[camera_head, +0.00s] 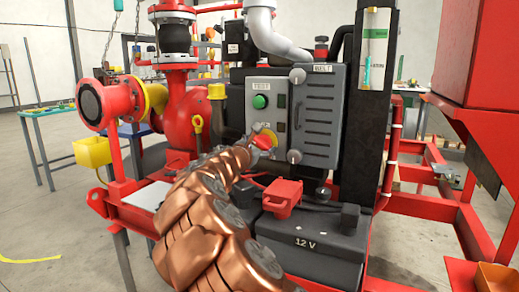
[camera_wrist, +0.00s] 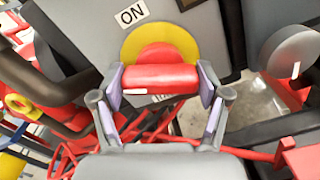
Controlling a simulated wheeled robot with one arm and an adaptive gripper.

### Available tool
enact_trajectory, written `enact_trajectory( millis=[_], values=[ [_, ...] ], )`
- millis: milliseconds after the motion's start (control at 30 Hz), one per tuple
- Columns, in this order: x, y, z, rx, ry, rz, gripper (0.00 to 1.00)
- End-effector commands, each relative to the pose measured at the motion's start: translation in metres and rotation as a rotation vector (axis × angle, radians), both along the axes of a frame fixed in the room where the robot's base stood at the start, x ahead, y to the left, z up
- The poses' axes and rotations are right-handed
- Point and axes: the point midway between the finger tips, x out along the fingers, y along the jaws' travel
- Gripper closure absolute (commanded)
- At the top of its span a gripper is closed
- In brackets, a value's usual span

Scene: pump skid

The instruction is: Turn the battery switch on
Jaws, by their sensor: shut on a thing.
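In the head view the red knob (camera_head: 263,142) shows at the tip of my copper-coloured arm, and the fingers are partly hidden.
A grey round knob (camera_wrist: 291,52) stands right of the switch. A green button (camera_head: 260,102) sits above it. A 12 V battery (camera_head: 308,245) with a red terminal cover (camera_head: 284,195) lies below. Red pump piping (camera_head: 118,102) stands left.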

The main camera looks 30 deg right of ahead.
Motion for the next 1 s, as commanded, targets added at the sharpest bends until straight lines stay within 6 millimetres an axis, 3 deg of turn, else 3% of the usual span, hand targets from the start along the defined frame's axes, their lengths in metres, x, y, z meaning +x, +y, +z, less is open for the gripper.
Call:
enact_trajectory(
  millis=[1000],
  values=[
    [-0.0012,-0.0022,-0.0039,0.481,-0.801,-0.002,0.60]
  ],
)
